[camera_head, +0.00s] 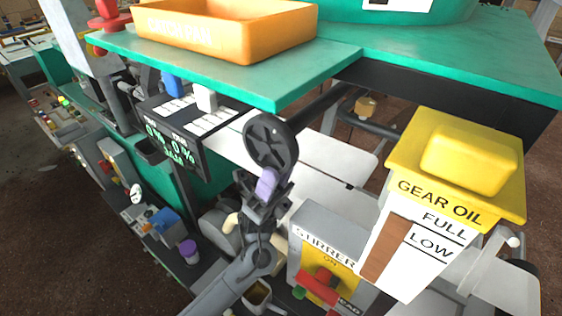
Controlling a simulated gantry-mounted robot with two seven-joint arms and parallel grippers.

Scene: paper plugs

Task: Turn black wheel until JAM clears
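The black wheel (270,140) is a dark round disc with spokes, near the middle of the head view. A purple handle-like piece (267,183) shows just below it. My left gripper (265,190) reaches up from the bottom, its dark fingers around the purple piece just under the wheel. I cannot tell whether the fingers press on it. The black display (176,146) to the left shows two 0 % readings and green lettering that looks like JAM. My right gripper is not in view.
An orange bin (225,30) sits on the green shelf (290,84) above the wheel. A yellow-topped gear oil box (425,240) stands to the right. The stirrer panel (325,246), with a red handle, is below right. A purple knob (190,250) is at lower left.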

